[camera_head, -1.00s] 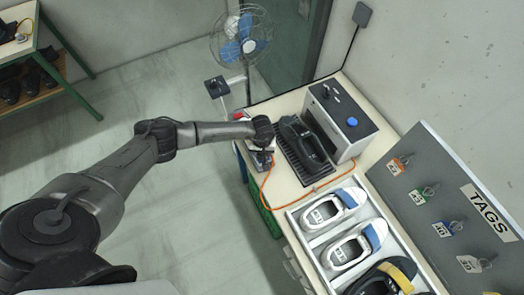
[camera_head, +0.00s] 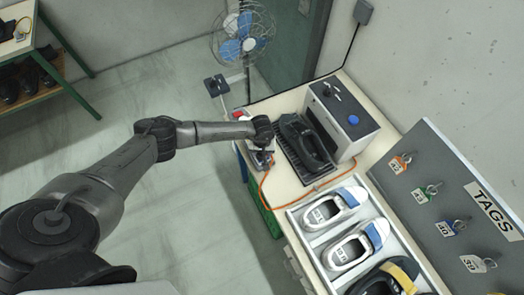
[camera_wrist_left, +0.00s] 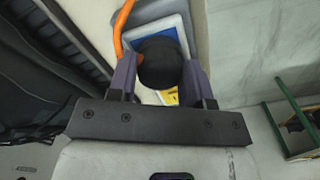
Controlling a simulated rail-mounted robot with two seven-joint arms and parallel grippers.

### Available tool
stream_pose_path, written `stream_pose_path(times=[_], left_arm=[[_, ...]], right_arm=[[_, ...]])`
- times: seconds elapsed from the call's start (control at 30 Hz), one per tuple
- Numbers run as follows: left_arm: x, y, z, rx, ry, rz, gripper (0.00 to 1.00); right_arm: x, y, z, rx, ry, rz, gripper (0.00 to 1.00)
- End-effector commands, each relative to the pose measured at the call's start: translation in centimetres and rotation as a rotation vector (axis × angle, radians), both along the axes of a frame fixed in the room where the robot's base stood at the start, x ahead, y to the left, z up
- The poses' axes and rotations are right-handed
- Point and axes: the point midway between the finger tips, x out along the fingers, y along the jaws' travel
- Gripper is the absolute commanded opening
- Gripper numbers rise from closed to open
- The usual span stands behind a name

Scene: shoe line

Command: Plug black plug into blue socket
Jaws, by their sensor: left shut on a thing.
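My left gripper (camera_wrist_left: 160,82) is shut on the black plug (camera_wrist_left: 163,62), a round black body between its two fingers in the left wrist view. An orange cable (camera_wrist_left: 121,28) runs beside the plug. A blue face with a pale border (camera_wrist_left: 158,27), which looks like the blue socket, lies just beyond the plug and is partly covered by it. I cannot tell whether the plug is seated or only close. In the head view my left gripper (camera_head: 262,143) is over the bench's left edge, and the plug is hidden there. My right gripper is not in view.
A dark tray with a black shoe (camera_head: 304,142) lies right of the gripper. Behind it stands a grey box (camera_head: 338,117) with a blue button. A white rack (camera_head: 295,228) of shoes is nearer. A fan (camera_head: 243,35) stands behind the bench. Floor at left is clear.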

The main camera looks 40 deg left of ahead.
Motion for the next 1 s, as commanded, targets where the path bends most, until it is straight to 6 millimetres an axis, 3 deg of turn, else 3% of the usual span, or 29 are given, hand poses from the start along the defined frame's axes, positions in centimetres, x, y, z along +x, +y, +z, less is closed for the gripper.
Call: stream_pose_path(times=[0.27, 0.3, 0.6, 0.87, 1.0], left_arm=[[0.0, 0.0, -0.1, 0.000, 0.000, 0.000, 0.21], [0.0, 0.0, -0.1, 0.000, 0.000, 0.000, 0.47], [0.0, 0.0, -0.1, 0.000, 0.000, 0.000, 0.75], [0.0, 0.0, 0.0, 0.000, 0.000, 0.000, 0.76], [0.1, 0.0, 1.1, -0.001, -0.003, -0.001, 0.76]], right_arm=[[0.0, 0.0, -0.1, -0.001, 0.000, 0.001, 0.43], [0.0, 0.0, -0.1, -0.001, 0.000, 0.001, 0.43], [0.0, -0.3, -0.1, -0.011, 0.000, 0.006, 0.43], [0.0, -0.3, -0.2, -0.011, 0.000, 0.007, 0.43], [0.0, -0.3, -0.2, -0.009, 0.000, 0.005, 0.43]])
